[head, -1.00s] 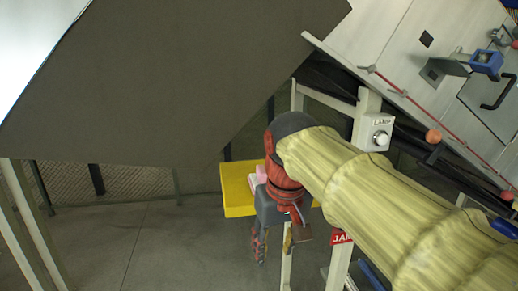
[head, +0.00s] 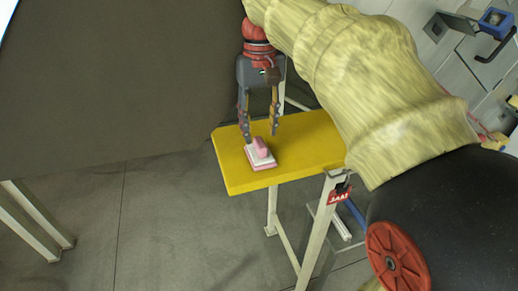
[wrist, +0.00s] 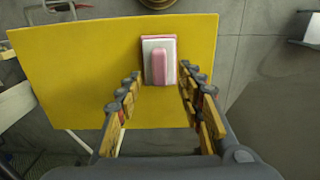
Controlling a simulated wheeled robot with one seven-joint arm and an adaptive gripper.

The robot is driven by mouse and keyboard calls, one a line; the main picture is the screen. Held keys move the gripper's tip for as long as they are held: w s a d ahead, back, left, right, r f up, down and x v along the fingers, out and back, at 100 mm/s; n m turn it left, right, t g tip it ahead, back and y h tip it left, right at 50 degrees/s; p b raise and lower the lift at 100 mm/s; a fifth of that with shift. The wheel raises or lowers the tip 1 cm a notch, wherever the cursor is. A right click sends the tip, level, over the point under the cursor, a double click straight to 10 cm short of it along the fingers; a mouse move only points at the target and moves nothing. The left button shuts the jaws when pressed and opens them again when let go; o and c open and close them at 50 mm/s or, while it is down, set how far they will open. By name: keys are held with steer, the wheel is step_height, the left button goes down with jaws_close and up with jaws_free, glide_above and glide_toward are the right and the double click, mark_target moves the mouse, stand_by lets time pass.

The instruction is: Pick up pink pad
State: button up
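The pink pad (head: 261,155) has a white layer and a raised pink handle on top. It lies flat near the left end of the yellow table (head: 305,143). In the wrist view the pad (wrist: 158,68) lies near the far edge of the yellow top (wrist: 75,75). My gripper (head: 261,134) is open and points down above the pad, its fingers apart on either side of the handle. In the wrist view my gripper (wrist: 157,80) has nothing between its fingers, and the pad shows beyond the fingertips. Whether the fingertips touch the pad cannot be told.
A large dark panel (head: 120,80) fills the upper left. The table's white legs (head: 318,230) stand below its front edge. A grey machine (head: 460,45) is at the upper right. The rest of the yellow top is bare.

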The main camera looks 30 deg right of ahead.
mark_target(260, 142)
steer(key=f, duration=0.2)
steer(key=f+p, duration=0.1)
steer(key=f, duration=0.1)
steer(key=shift+s+f, duration=0.1)
steer(key=shift+s, duration=0.15)
steer(key=shift+w+f, duration=0.3)
steer(key=shift+s+r, duration=0.1)
steer(key=shift+s, duration=0.1)
steer(key=shift+c, duration=1)
steer(key=shift+w, duration=0.1)
jaws_close()
